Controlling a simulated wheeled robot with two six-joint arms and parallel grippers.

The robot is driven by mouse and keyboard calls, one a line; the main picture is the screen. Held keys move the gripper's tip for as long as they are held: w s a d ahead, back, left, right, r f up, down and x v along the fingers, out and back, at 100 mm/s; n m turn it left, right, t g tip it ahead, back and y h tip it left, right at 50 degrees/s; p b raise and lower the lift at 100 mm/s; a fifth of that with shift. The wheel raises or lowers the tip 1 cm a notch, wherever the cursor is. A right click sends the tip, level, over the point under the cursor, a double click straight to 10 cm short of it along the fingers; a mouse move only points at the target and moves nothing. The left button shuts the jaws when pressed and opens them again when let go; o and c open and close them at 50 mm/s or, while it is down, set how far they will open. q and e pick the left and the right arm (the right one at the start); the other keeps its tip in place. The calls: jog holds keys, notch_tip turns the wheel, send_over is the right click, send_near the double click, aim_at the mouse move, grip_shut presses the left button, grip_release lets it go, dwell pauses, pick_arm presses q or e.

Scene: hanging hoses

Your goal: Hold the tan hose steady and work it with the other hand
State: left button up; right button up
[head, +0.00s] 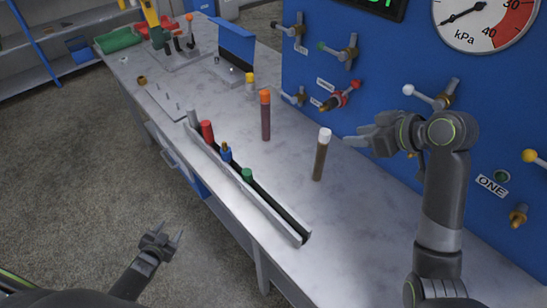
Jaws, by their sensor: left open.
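I see no hose that I can pick out as the tan hose in the head view. The nearest in colour is an upright brown tube (320,160) with a white cap, standing on the bench. My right gripper (356,141) is just right of that tube in the picture. A gap shows between them, and I cannot tell whether its fingers are apart. My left gripper (172,236) is open and empty, low at the left over the floor, away from the bench.
The grey bench (225,115) carries a slotted rack (275,216) with several coloured plugs and an orange-capped tube (265,118). A blue panel (400,70) with valves and a gauge (484,18) stands behind. Carpet (80,170) at the left is clear.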

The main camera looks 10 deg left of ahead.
pick_arm(q)
jog(key=w+d+r+m+t+h, duration=0.1)
jog(key=w+r+m+t+h, duration=0.15)
jog(key=w+r, duration=0.45)
jog(key=w+r+m+t+h, duration=0.2)
jog(key=w+r+m+h, duration=0.1)
jog(key=r, duration=0.8)
jog(key=w+d+r+m+t+h, duration=0.1)
jog(key=w+r+m+t+h, duration=0.15)
jog(key=w+r, duration=0.45)
jog(key=s+d+r+m+g+h, duration=0.1)
jog(key=d+r+m+g+h, duration=0.2)
jog(key=d+r+m+h, duration=0.45)
jog(key=n+g+y, duration=0.4)
jog(key=n+g, duration=0.4)
jog(key=n, duration=0.1)
send_near(320, 160)
jog(key=x, duration=0.8)
jog(key=w+x, duration=0.1)
jog(key=x, duration=0.3)
jog(key=shift+w+r, duration=0.2)
jog(key=shift+r, duration=0.05)
